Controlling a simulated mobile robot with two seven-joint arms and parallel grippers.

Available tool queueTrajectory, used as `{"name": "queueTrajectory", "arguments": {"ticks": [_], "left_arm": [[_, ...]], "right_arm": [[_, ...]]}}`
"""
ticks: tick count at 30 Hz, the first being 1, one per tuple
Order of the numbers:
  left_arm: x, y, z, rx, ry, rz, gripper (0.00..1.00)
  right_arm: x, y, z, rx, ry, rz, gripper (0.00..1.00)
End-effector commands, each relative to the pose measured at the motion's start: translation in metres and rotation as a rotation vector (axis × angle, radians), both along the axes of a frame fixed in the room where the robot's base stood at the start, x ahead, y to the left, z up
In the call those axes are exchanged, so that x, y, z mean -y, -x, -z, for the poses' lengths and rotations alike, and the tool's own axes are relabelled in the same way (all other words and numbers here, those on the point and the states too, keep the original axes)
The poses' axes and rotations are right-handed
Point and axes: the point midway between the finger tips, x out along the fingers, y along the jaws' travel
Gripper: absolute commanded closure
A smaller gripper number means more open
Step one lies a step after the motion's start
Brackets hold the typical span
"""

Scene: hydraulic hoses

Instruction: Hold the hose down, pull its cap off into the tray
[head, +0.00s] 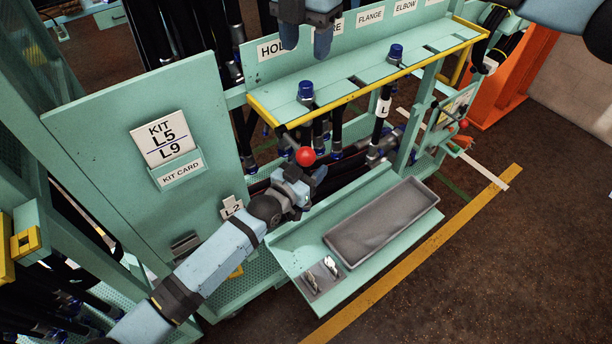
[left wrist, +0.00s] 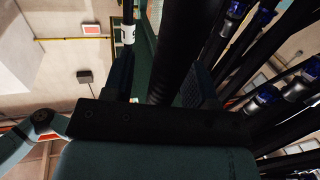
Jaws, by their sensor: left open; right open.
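Two blue hose caps show in the head view: a near cap (head: 306,90) and a far cap (head: 396,51), both upright on the green shelf (head: 350,78). My right gripper (head: 306,42) is open and empty, pointing down above the near cap. My left gripper (head: 314,178) is low, below the shelf, beside a red ball knob (head: 306,156). In the left wrist view it is open, with a black hose (left wrist: 183,50) running between its fingers. I cannot tell whether the fingers touch that hose. The grey tray (head: 349,245) looks empty.
A small bin with metal pieces (head: 320,277) sits left of the tray on the green ledge. A yellow lip (head: 350,97) edges the shelf. Several other hoses hang below it. A kit card board (head: 110,150) stands at the left. An orange stand (head: 515,80) is at the right.

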Motion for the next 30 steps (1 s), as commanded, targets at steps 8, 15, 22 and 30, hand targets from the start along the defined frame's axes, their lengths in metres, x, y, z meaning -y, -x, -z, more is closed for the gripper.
{"name": "queueTrajectory", "arguments": {"ticks": [8,15,22,30], "left_arm": [[0.0001,0.0000,0.0003,0.000,0.000,0.000,0.59],[0.0000,0.0000,0.0003,-0.001,-0.001,0.000,1.00],[-0.0001,0.0001,0.0004,-0.001,-0.001,0.000,1.00],[-0.0001,0.0002,0.0005,-0.001,-0.001,0.000,1.00]], "right_arm": [[-0.0001,0.0001,0.0000,0.000,0.000,0.000,0.49],[-0.0001,0.0001,0.0000,0.000,0.000,0.000,0.49],[-0.0001,0.0001,0.0000,0.000,0.000,0.000,0.40],[-0.0001,-0.0002,-0.0049,0.001,-0.001,-0.185,0.40]]}}
